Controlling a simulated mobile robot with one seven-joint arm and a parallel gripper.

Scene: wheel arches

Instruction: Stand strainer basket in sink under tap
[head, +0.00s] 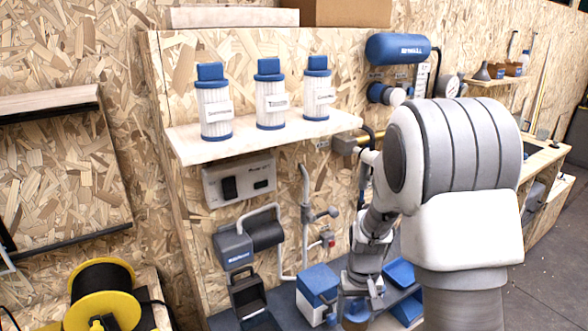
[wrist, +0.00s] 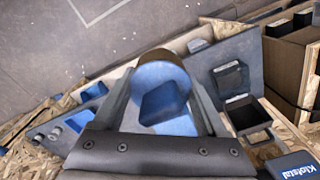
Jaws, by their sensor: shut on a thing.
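My gripper (wrist: 161,82) is shut on a round thing with a blue top (wrist: 163,100) and a brownish side, likely the strainer basket. In the head view my gripper (head: 360,289) is low at the centre right, and the held thing (head: 355,312) shows just below it, partly hidden by the gripper. A pale tap-like pipe with a side handle (head: 309,208) is on the board, left of my arm. I cannot clearly pick out a sink. An open dark bin (head: 247,294) stands on the bench to the left, and it also shows in the wrist view (wrist: 244,113).
A blue and white box (head: 317,290) stands left of my gripper. Blue trays (head: 399,273) lie close on its right. A shelf (head: 190,146) with three blue-capped filters overhangs the left side. A yellow cable reel (head: 103,295) is at lower left.

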